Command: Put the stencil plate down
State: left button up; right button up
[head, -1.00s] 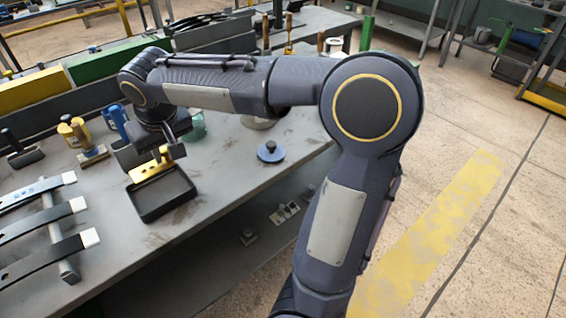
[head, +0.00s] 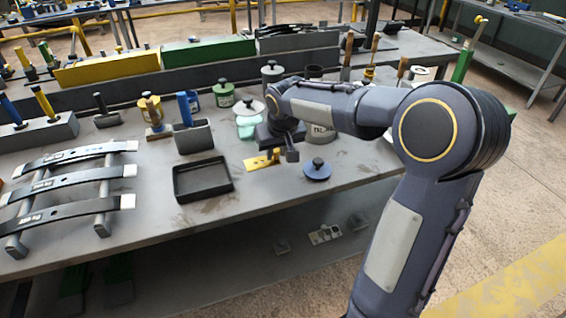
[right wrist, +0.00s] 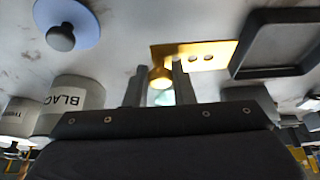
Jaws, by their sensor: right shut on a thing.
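The stencil plate (head: 257,162) is a flat yellow plate, to the right of the black tray in the head view. In the right wrist view the plate (right wrist: 208,56) shows two small holes and a brass-coloured knob (right wrist: 160,77). My right gripper (head: 282,154) is shut on the plate's knob, one finger on each side in the wrist view. The plate looks level and at or just above the bench top; I cannot tell whether it touches. My left gripper is not in view.
The empty black tray (head: 202,180) lies left of the plate. A blue lid with a dark knob (head: 317,170) lies to its right. A labelled grey pot (head: 321,135) stands behind the lid. A rack with leaf springs (head: 75,183) stands at left. Bare bench lies in front.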

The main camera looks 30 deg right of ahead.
aim_at(281, 170)
jog(key=shift+w+d+f, duration=0.2)
jog(key=shift+d+f, duration=0.75)
jog(key=shift+f, duration=0.15)
jog(key=shift+w+d+f, duration=0.1)
jog(key=shift+d+f, duration=0.1)
jog(key=shift+f, duration=1.6)
jog(key=shift+f+b, duration=0.2)
jog(key=shift+b, duration=0.1)
jog(key=o, duration=0.8)
jog(key=shift+r, duration=0.15)
